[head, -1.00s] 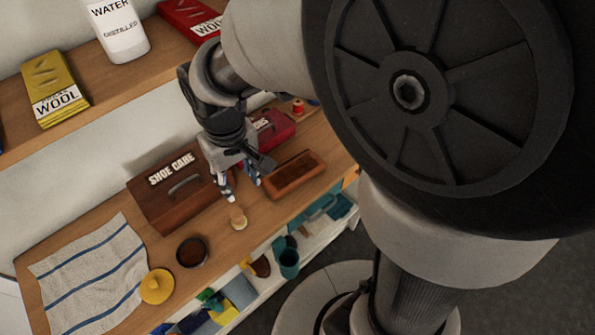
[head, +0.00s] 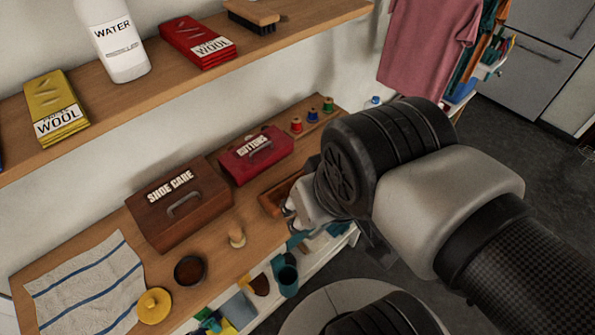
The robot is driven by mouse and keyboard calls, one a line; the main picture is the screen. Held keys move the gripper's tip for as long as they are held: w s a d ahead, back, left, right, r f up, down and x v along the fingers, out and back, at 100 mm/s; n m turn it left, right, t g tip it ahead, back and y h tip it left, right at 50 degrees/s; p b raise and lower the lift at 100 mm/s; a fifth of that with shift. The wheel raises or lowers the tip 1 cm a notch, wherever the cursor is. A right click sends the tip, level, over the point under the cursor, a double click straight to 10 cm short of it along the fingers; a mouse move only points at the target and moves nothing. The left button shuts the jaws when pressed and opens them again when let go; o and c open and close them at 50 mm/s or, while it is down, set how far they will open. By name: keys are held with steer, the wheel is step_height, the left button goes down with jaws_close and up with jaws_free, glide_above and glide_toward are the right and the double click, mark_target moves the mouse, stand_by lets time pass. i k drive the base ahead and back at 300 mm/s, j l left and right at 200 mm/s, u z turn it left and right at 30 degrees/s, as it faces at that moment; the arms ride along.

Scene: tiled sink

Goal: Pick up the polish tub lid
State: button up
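A round yellow lid with a small knob (head: 154,304), which looks like the polish tub lid, lies at the lower right corner of the striped cloth. A dark round open tub (head: 190,270) stands on the wooden top just to its upper right. My gripper (head: 292,219) is near the front edge by the wooden tray, well to the right of the lid. My own arm hides most of the gripper, so its opening and fingertips are unclear. Nothing shows held in it.
A small pale knobbed item (head: 236,236) stands between tub and gripper. The brown SHOE CARE box (head: 180,205), red BUTTONS box (head: 256,154) and wooden tray (head: 272,203) line the top. A striped cloth (head: 85,284) lies left. The upper shelf (head: 155,95) overhangs behind.

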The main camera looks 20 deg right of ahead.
mark_target(155, 304)
steer(key=u, duration=0.35)
steer(key=j+u, duration=0.1)
steer(key=u, duration=0.3)
steer(key=i+u, duration=0.1)
steer(key=u, duration=0.25)
